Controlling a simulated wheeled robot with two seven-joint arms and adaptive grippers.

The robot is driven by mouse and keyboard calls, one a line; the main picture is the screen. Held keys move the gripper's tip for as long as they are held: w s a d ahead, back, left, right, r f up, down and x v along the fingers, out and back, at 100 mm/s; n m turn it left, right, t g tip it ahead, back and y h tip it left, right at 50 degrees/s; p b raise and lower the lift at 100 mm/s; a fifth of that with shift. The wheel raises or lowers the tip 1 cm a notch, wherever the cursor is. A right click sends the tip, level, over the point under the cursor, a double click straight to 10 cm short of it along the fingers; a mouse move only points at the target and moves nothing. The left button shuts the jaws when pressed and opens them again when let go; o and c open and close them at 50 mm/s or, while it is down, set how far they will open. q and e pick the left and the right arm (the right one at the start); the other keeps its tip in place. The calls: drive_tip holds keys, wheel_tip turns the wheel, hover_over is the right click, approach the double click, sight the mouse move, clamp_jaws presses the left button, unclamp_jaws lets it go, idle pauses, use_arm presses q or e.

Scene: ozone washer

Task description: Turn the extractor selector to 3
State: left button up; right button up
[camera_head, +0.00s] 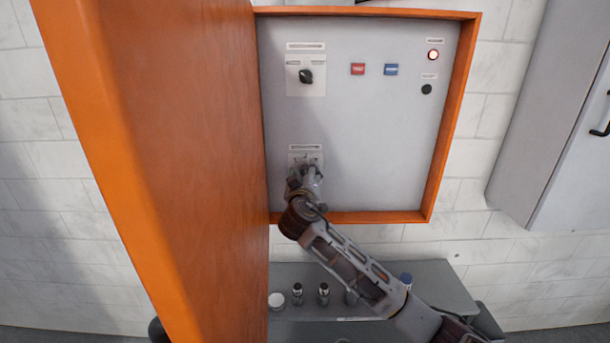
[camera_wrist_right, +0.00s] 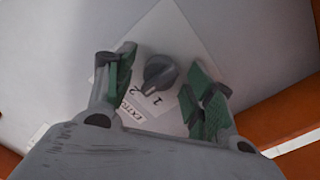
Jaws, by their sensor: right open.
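The extractor selector (camera_wrist_right: 160,72) is a dark round knob on a white plate (camera_wrist_right: 190,38) marked with a 1, a 2 and partly hidden lettering. Its pointer seems to face the numbers, but I cannot tell the exact setting. My right gripper (camera_head: 305,168) is at the lower plate (camera_head: 305,154) in the head view and hides the knob there. In the wrist view its green-padded fingers are open, one on each side of the knob, with gaps visible between pads and knob. My left gripper is not in view.
The grey panel (camera_head: 370,140) sits in an orange frame, with an open orange door (camera_head: 170,150) close on the left. Above are another black selector (camera_head: 306,76), a red button (camera_head: 357,69) and a blue button (camera_head: 391,69). A grey bench (camera_head: 440,285) with small items stands below.

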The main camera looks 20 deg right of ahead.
drive_tip(key=shift+c, duration=0.4)
drive_tip(key=c, duration=0.9)
drive_tip(key=shift+c, duration=0.2)
drive_tip(key=shift+f+b, duration=0.15)
drive_tip(key=shift+b, duration=0.3)
drive_tip(key=shift+f+m+b, duration=0.1)
drive_tip(key=shift+m+b, duration=0.7)
drive_tip(key=shift+b, duration=0.1)
drive_tip(key=m+b, duration=0.2)
drive_tip(key=b, duration=0.1)
drive_tip(key=m+b, duration=0.2)
drive_tip(key=shift+m+g+y, duration=0.3)
drive_tip(key=shift+m, duration=0.1)
drive_tip(key=shift+m+b, duration=0.95)
drive_tip(key=shift+m, duration=0.05)
